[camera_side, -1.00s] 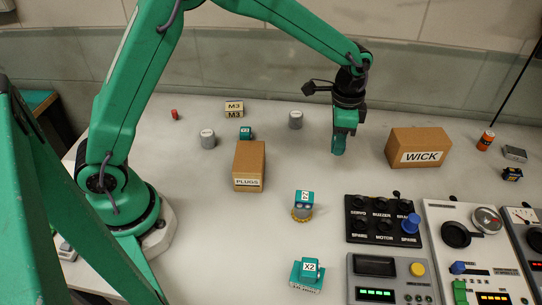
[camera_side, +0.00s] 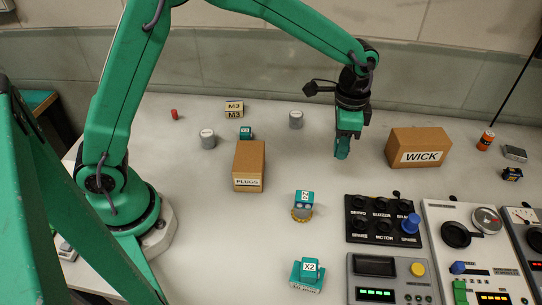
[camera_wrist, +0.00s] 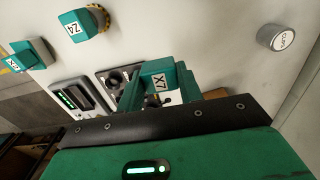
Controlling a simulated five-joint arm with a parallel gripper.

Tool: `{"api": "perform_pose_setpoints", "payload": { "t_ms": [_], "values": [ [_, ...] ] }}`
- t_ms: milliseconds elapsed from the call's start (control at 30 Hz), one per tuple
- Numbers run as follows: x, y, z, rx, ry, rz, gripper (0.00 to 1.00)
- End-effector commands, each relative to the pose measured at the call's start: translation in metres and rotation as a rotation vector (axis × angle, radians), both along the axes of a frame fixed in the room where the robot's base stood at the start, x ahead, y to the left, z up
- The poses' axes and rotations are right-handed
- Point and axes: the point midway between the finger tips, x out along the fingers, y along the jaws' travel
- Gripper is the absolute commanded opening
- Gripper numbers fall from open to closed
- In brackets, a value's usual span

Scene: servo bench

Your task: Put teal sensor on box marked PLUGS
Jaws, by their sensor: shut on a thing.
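My gripper (camera_side: 342,150) hangs above the bench, left of the WICK box, pointing down. In the wrist view, its fingers (camera_wrist: 158,88) are shut on a teal block with a white X7 label (camera_wrist: 157,81). The box marked PLUGS (camera_side: 249,168) is a brown carton standing to the left of my gripper, its top bare. Other teal blocks are a Z4 block (camera_wrist: 72,27) on a gold round base, an X2 block (camera_side: 308,270) near the front, and a small one (camera_side: 246,132) behind the PLUGS box.
The WICK box (camera_side: 419,148) stands to the right. Grey cans (camera_side: 208,140) (camera_side: 296,119), a yellow M3 block (camera_side: 234,109) and a red piece (camera_side: 174,114) stand at the back. Control panels (camera_side: 383,220) fill the front right. The bench between my gripper and the PLUGS box is clear.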

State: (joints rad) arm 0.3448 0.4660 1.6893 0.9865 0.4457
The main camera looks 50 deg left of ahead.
Motion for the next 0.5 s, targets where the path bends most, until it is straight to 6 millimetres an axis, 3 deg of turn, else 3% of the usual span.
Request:
{"api": "perform_pose_setpoints", "payload": {
  "t_ms": [267,500],
  "values": [
    [-0.012,0.001,0.01,-0.001,-0.002,0.0,0.14],
    [-0.043,0.006,0.031,-0.001,-0.003,0.001,0.14]
  ]
}}
